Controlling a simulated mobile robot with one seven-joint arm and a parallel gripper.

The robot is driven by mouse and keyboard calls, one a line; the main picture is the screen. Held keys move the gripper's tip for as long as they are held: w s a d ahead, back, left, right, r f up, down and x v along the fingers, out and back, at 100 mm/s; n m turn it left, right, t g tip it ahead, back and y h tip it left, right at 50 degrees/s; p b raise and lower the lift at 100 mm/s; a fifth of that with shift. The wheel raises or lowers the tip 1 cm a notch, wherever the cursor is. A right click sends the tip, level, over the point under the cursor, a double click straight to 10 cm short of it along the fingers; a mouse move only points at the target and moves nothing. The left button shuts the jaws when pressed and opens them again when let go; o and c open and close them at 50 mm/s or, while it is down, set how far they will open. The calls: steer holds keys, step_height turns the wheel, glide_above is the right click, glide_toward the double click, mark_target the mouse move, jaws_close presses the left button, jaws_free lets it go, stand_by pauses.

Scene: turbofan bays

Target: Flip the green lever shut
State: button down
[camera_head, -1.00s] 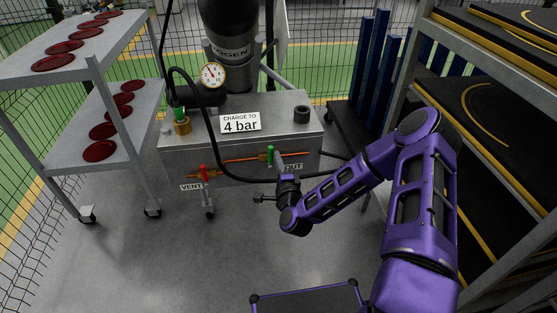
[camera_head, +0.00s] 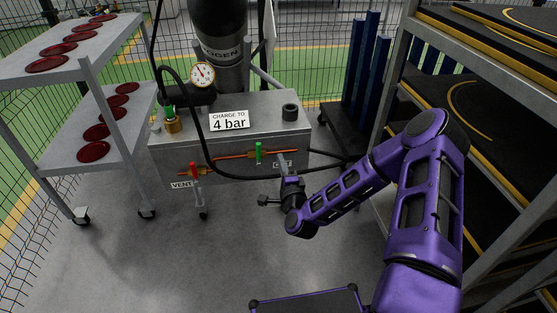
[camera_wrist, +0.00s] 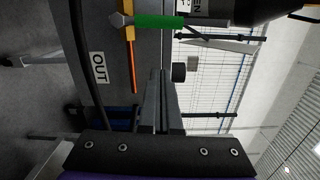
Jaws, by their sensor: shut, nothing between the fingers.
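The green lever (camera_head: 258,152) stands upright on the copper pipe along the front of the grey metal box (camera_head: 225,158), beside the OUT label (camera_head: 283,163). In the wrist view the green lever (camera_wrist: 158,21) lies across the top, at right angles to the pipe (camera_wrist: 131,50). My gripper (camera_head: 283,168) is shut and empty, just right of the lever and a little below it, partly over the OUT label. In the wrist view my fingers (camera_wrist: 158,74) point toward the lever, with a visible gap between them and it.
A red lever (camera_head: 194,171) stands by the VENT label (camera_head: 184,185) to the left. A black hose (camera_head: 213,160) loops across the box front. A gauge (camera_head: 202,75) and a 4 bar sign (camera_head: 229,120) sit above. Shelving (camera_head: 500,90) stands close on the right.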

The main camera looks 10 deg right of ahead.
steer(key=s, duration=0.7)
steer(key=shift+s, duration=0.2)
steer(key=shift+d, duration=0.1)
